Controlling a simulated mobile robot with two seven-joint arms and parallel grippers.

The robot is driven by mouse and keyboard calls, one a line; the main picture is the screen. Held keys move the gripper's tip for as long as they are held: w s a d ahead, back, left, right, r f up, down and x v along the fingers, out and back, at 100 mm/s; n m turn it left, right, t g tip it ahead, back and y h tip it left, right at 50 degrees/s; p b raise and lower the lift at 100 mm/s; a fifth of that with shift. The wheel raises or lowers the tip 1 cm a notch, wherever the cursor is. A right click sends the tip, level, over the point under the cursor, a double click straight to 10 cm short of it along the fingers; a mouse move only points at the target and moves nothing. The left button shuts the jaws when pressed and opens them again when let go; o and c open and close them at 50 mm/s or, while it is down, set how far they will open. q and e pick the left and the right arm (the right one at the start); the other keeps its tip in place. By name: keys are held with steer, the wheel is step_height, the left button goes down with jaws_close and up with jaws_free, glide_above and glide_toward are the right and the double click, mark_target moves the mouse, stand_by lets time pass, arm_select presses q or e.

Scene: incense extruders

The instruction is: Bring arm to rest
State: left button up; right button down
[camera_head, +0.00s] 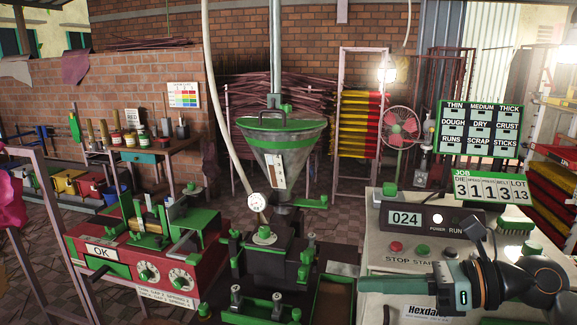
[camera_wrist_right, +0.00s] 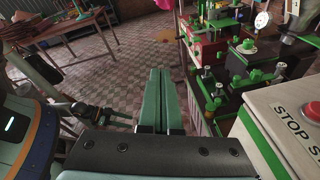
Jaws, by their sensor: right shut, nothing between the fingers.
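My right arm comes in from the right edge of the head view. Its gripper (camera_head: 366,285) lies level over the front of the cream control box, fingers pointing left. In the right wrist view the two green fingers (camera_wrist_right: 160,72) are pressed together, with nothing between them. The fingers point out over open floor, left of the machines. The cream control box (camera_head: 385,240) carries a 024 display, a red stop button (camera_head: 395,247) and a green start button.
The extruder with its metal funnel (camera_head: 282,150) stands at the centre. A red machine (camera_head: 200,275) with dials is to its left. A job sign (camera_head: 492,188) and a green brush (camera_head: 515,222) are on the box. Paved floor (camera_wrist_right: 130,65) is open in the wrist view.

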steer(key=s+d+f+n+t+h+p, duration=0.2)
steer(key=f+n+t+h, duration=0.3)
steer(key=f+n, duration=1)
steer(key=s+d+f+n+t+h+p, duration=0.15)
steer(key=f+n+t+h, duration=0.35)
steer(key=f+n, duration=0.95)
arm_select(q)
steer(key=a+r, duration=0.1)
steer(key=s+a+r, duration=0.1)
steer(key=shift+r+y, duration=0.3)
arm_select(e)
steer(key=s+f+m+g+h, duration=0.1)
steer(key=s+f+g, duration=0.1)
steer(key=s+f, duration=0.2)
steer(key=s+f+m+g+h, duration=0.1)
steer(key=s+f+g, duration=0.2)
steer(key=s, duration=0.6)
steer(key=shift+s+f+g, duration=0.2)
steer(key=shift+f+g, duration=0.1)
steer(key=shift+f, duration=0.45)
steer(key=shift+m, duration=0.25)
